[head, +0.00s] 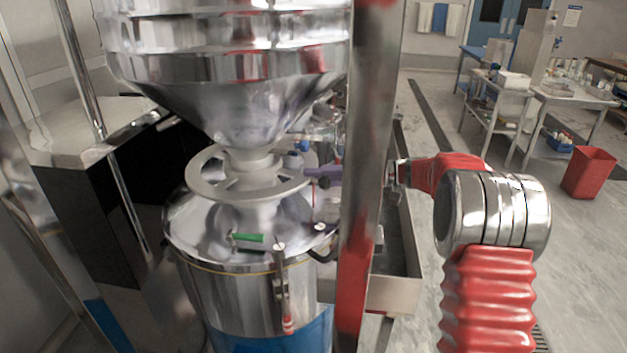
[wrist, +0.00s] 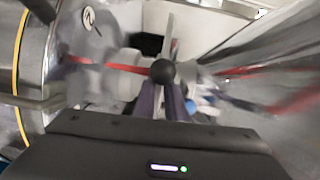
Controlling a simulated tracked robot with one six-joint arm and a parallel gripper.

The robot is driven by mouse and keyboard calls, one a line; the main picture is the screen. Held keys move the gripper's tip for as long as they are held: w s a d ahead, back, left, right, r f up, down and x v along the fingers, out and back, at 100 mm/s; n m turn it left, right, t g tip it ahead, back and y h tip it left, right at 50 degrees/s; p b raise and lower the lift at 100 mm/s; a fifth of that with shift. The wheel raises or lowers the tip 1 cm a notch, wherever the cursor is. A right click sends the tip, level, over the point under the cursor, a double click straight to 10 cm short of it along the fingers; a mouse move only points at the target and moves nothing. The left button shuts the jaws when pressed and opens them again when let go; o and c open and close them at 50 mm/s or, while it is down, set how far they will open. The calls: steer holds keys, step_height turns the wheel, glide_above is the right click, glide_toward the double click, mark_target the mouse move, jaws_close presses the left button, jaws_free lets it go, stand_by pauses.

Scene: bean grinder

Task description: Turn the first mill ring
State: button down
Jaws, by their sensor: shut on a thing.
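The mill ring (head: 204,192) is a pale grey spoked wheel. It lies level around the neck below the steel hopper (head: 215,75) and above the lidded steel drum (head: 232,290). A black ball knob (head: 323,183) shows at the ring's right side, and also in the middle of the wrist view (wrist: 162,71). My gripper (head: 322,173) has purple fingers, which show in the wrist view (wrist: 164,95) too. It is shut on the black knob. A steel and red post partly hides my gripper and wrist in the head view.
The upright post (head: 367,150) stands between my red arm and the mill, close to the wrist. A green handle (head: 248,238) sits on the drum lid. A steel trough (head: 395,292) lies right of the drum. Open floor, carts and a red bin (head: 588,172) are farther right.

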steer(key=shift+w+d+f, duration=0.4)
steer(key=shift+w+d, duration=0.05)
steer(key=shift+w, duration=0.25)
steer(key=shift+w+a, duration=0.15)
steer(key=shift+a, duration=0.1)
stand_by(0.4)
stand_by(0.5)
steer(key=c, duration=1.9)
jaws_free()
steer(key=shift+c, duration=0.2)
steer(key=shift+o, duration=0.6)
steer(key=shift+r, duration=0.2)
